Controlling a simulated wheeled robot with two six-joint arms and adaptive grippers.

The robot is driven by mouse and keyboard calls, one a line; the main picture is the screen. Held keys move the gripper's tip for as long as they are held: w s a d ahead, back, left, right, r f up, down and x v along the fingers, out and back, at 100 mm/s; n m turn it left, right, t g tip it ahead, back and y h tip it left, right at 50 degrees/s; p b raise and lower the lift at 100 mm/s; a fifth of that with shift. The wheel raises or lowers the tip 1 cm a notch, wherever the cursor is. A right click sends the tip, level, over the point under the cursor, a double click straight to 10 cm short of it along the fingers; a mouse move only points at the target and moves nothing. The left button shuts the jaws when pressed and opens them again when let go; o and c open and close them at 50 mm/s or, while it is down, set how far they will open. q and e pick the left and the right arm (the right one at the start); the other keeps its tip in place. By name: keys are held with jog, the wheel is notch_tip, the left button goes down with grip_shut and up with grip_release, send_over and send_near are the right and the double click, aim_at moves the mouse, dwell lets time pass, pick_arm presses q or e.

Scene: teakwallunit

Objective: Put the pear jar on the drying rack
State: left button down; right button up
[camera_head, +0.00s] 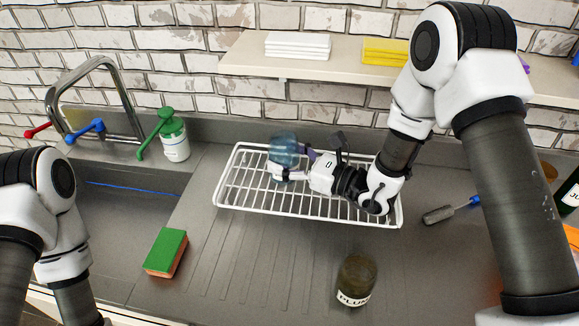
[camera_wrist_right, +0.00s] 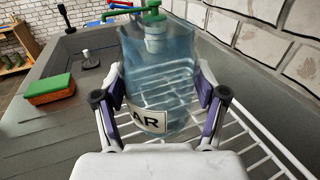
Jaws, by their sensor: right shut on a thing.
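The pear jar (camera_head: 284,148) is a bluish see-through jar above the left part of the white wire drying rack (camera_head: 240,199). In the right wrist view the jar (camera_wrist_right: 162,80) stands between the two fingers, with a white label ending in "AR". My right gripper (camera_head: 287,168) is shut on the jar, which looks slightly tilted in the wrist view. I cannot tell whether the jar's base touches the rack wires. The rack (camera_wrist_right: 240,130) also shows behind and below the jar. My left arm is at the left edge; its gripper is out of view.
A dark jar labelled "PLUM" (camera_head: 356,280) stands in front of the rack. A green and orange sponge (camera_head: 166,252) lies beside the sink (camera_head: 115,205). A green-topped soap bottle (camera_head: 173,138) stands behind. A brush (camera_head: 450,210) lies right of the rack. A shelf (camera_head: 340,72) overhangs the back.

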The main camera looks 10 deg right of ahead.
jog(key=f, duration=0.2)
jog(key=w+f, duration=0.1)
jog(key=f, duration=0.1)
jog(key=shift+f+p, duration=0.3)
jog(key=shift+f, duration=0.1)
jog(key=shift+s, duration=0.25)
jog(key=shift+f+b, duration=0.1)
jog(key=shift+b, duration=0.2)
jog(key=o, duration=1.3)
jog(key=shift+w, duration=0.15)
pick_arm(q)
jog(key=shift+w, duration=0.35)
